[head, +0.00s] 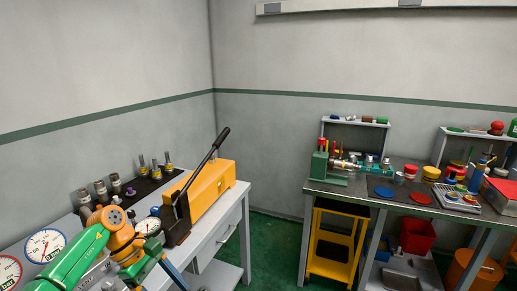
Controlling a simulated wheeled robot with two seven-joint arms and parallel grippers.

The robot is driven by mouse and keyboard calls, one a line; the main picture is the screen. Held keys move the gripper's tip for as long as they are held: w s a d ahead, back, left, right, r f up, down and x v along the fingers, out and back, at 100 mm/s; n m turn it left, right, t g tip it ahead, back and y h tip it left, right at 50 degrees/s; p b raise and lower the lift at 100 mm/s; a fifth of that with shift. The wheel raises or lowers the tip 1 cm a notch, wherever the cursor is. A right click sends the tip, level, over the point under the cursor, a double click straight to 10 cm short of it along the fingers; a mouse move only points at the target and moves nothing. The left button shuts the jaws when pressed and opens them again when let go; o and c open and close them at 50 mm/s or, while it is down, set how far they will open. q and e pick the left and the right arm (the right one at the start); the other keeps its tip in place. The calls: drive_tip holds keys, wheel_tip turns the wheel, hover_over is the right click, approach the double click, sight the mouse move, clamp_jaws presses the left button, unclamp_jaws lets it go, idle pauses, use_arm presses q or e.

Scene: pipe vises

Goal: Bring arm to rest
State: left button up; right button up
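No gripper of mine can be made out in the head view. A green and orange rounded, jointed form (85,252) with grey and black parts comes in at the lower left edge. I cannot tell for sure whether it is part of my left arm. It shows in front of the left bench and covers part of its top. No gripper fingers can be made out on it.
The left bench (213,244) carries an orange lever press (207,200), dial gauges (45,245) and several fittings. The right bench (344,196) carries a green vise (321,168), coloured discs and jars. A yellow step stool (330,265) stands underneath. Green floor (272,240) is free between the benches.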

use_arm(q)
drive_tip(key=w+d+f+n+t+h, duration=0.5)
drive_tip(key=d+f+n+h, duration=0.25)
drive_tip(key=d+n, duration=0.4)
drive_tip(key=s+a+f+n+t+y+b, duration=0.1)
drive_tip(key=s+a+f+n+t+y, duration=0.2)
drive_tip(key=f+n, duration=0.65)
drive_tip(key=a+f+n+t+y, duration=0.25)
drive_tip(key=f+n+t, duration=0.35)
drive_tip(key=n, duration=0.7)
drive_tip(key=s+a+f+n+g+y, duration=0.3)
drive_tip(key=s+f+n, duration=0.3)
drive_tip(key=s+f, duration=0.15)
drive_tip(key=s+a+f+n+g+y, duration=0.3)
drive_tip(key=s+f+n, duration=0.4)
drive_tip(key=s, duration=0.1)
drive_tip(key=s+f+n+g+y, duration=0.1)
drive_tip(key=s+f+n+g, duration=0.1)
drive_tip(key=s, duration=0.8)
drive_tip(key=s+f+n+g, duration=0.3)
drive_tip(key=s+n, duration=0.2)
drive_tip(key=s, duration=0.6)
drive_tip(key=shift+a+f+n+g+y, duration=0.25)
drive_tip(key=shift+f+n+g+y, duration=0.05)
drive_tip(key=shift+f+g+y, duration=0.1)
use_arm(e)
drive_tip(key=shift+w+a+f, duration=0.2)
drive_tip(key=shift+w+f, duration=0.25)
drive_tip(key=shift+f, duration=0.35)
